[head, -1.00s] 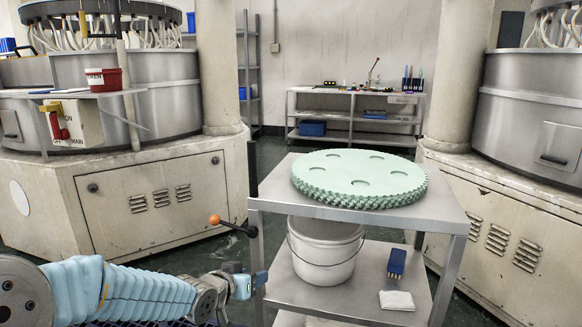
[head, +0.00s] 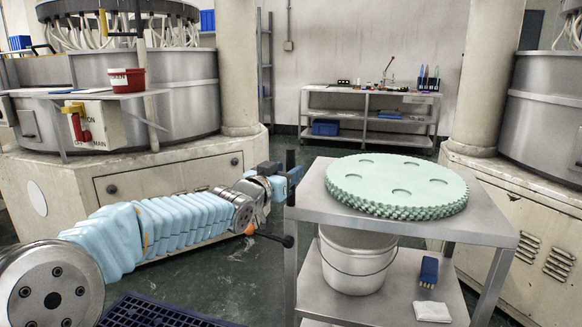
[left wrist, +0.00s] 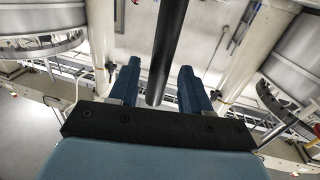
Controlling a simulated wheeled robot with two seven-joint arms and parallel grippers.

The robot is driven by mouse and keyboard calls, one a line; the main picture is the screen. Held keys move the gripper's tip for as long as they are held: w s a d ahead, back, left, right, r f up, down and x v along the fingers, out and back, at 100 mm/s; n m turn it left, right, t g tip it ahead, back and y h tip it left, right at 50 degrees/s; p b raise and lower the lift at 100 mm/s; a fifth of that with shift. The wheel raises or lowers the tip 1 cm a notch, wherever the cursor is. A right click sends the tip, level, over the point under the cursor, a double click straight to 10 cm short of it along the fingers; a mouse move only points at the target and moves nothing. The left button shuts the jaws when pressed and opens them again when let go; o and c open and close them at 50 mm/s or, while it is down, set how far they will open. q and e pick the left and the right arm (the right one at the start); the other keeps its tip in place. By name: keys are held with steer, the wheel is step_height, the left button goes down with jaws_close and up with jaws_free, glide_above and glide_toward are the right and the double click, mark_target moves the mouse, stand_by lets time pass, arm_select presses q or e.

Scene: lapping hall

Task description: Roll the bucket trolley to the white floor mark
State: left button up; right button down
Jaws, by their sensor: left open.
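The bucket trolley (head: 402,214) is a grey metal two-shelf cart in the right half of the head view. A white bucket (head: 357,262) with a wire handle stands on its lower shelf. A black upright handle post (head: 290,160) rises at its near left corner. My left gripper (head: 287,179) is at this post. In the left wrist view the black post (left wrist: 168,45) stands between the two blue fingers of the open left gripper (left wrist: 160,68), with gaps visible beside it. The white floor mark and my right gripper are not in view.
A green toothed disc (head: 396,184) lies on the trolley top. A blue block (head: 428,271) and white cloth (head: 432,311) share the lower shelf. Machines flank both sides; a workbench (head: 368,92) stands behind. Green floor (head: 230,280) shows left of the trolley.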

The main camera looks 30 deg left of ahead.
arm_select(q)
steer(key=shift+w, duration=1.35)
jaws_close()
